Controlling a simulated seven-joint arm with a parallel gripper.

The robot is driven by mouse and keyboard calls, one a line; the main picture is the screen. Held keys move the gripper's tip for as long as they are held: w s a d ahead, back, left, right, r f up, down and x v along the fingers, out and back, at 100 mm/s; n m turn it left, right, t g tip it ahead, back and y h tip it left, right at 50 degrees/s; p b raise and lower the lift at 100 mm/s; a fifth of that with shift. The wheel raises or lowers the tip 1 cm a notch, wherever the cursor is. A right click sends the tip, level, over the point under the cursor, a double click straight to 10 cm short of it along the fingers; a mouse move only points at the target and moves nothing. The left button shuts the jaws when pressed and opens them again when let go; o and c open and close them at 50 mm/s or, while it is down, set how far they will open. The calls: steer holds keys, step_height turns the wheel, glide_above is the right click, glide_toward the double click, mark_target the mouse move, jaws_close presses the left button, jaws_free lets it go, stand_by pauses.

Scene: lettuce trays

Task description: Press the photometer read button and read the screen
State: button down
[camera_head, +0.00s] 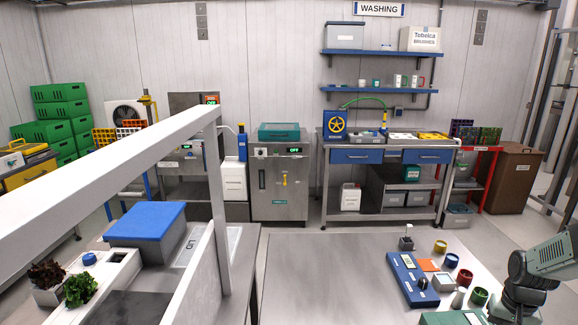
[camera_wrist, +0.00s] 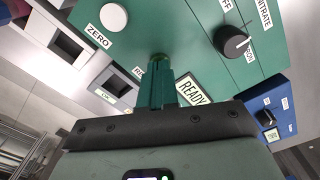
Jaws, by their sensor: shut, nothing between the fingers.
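The photometer (camera_wrist: 205,25) is a green box filling the upper middle of the wrist view; a green edge (camera_head: 452,318) shows at the bottom of the head view. It has a white round button labelled ZERO (camera_wrist: 114,17) and a black knob (camera_wrist: 231,40). Its small screen (camera_wrist: 190,89) shows READY, partly covered by my gripper. The fingertips are not visible in the head view.
A blue device (camera_head: 408,279) with a knob lies on the bench beside the photometer; it also shows in the wrist view (camera_wrist: 282,105). Several small coloured cups, including a red one (camera_head: 465,278), stand to its right. The bench (camera_head: 325,280) left of the blue device is clear.

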steer(key=shift+f, duration=0.45)
steer(key=shift+r, duration=1.05)
steer(key=shift+r, duration=3)
step_height(320, 180, up, 8)
steer(key=shift+r, duration=0.2)
